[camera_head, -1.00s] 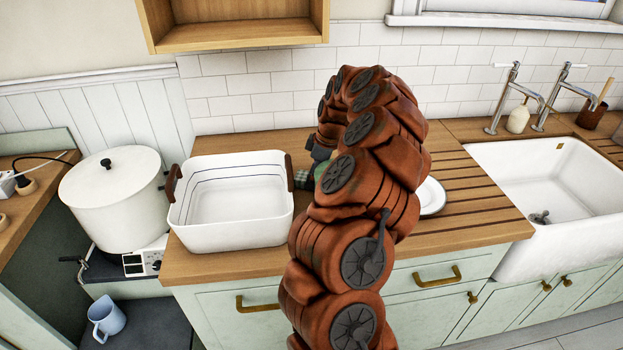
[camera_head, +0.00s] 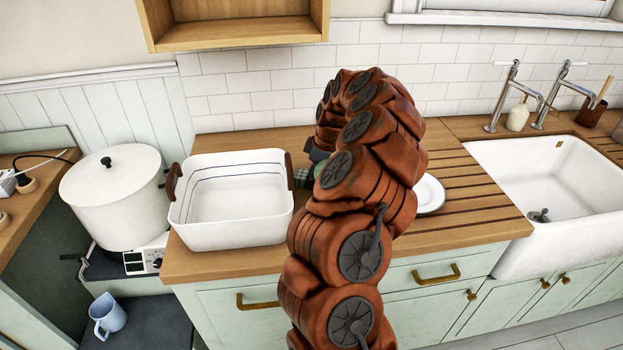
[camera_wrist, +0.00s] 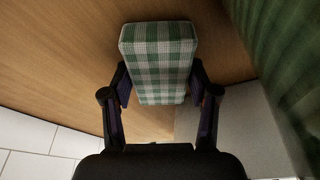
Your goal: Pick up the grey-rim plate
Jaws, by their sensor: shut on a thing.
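A white plate (camera_head: 429,194) with a thin darker ring lies on the wooden counter, right of my arm in the head view. My arm hides its left part. I cannot see the plate in the wrist view. My gripper (camera_wrist: 160,88) is shut on a green-and-white checked block (camera_wrist: 158,52), with a finger on each side of it. My gripper is mostly hidden behind my arm there.
The white basin (camera_head: 185,232) with brown handles stands left of my arm. A white lidded pot (camera_head: 110,205) is further left. The sink (camera_head: 570,185) and taps are at the right. A wooden shelf (camera_head: 240,35) hangs above. Grooved counter right of the plate is clear.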

